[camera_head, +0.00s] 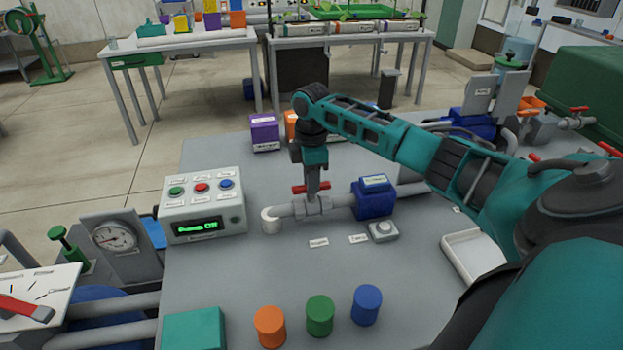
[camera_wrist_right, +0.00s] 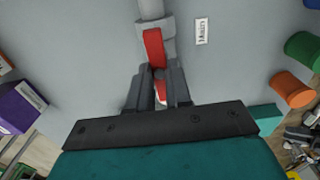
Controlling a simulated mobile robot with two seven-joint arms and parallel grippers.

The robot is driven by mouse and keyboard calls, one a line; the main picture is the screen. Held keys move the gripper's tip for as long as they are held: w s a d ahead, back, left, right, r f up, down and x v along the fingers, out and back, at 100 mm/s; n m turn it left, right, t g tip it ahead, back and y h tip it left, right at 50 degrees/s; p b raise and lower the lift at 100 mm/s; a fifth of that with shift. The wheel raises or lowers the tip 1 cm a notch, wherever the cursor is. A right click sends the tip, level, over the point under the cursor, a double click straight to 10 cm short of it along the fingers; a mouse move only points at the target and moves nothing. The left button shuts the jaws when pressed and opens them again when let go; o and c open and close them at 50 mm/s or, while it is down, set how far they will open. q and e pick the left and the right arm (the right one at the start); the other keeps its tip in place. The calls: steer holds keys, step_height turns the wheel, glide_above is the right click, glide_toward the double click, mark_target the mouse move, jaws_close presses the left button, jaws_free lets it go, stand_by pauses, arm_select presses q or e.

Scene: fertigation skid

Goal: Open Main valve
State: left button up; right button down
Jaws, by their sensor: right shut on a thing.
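The valve with a red lever handle (camera_head: 298,189) sits on a grey pipe (camera_head: 341,201) at the middle of the grey bench. In the right wrist view the red handle (camera_wrist_right: 154,46) lies roughly along the pipe, slightly tilted, beside a label reading "Main" (camera_wrist_right: 202,31). My right gripper (camera_head: 312,192) reaches down from above onto the handle. In the right wrist view its fingers (camera_wrist_right: 160,85) are shut on the handle, one on each side. The fingers hide part of the handle and valve body. My left gripper is not in view.
A control box (camera_head: 202,205) with buttons and a "Pump Off" display stands left of the valve. A blue block (camera_head: 374,200) sits on the pipe to the right. Orange (camera_head: 270,326), green (camera_head: 320,315) and blue (camera_head: 366,304) cylinders stand at the front. A white tray (camera_head: 468,262) lies right.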

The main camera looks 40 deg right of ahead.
stand_by(0.5)
steer(key=c, duration=1)
jaws_free()
steer(key=shift+c, duration=0.2)
step_height(320, 180, up, 13)
steer(key=shift+f, duration=0.1)
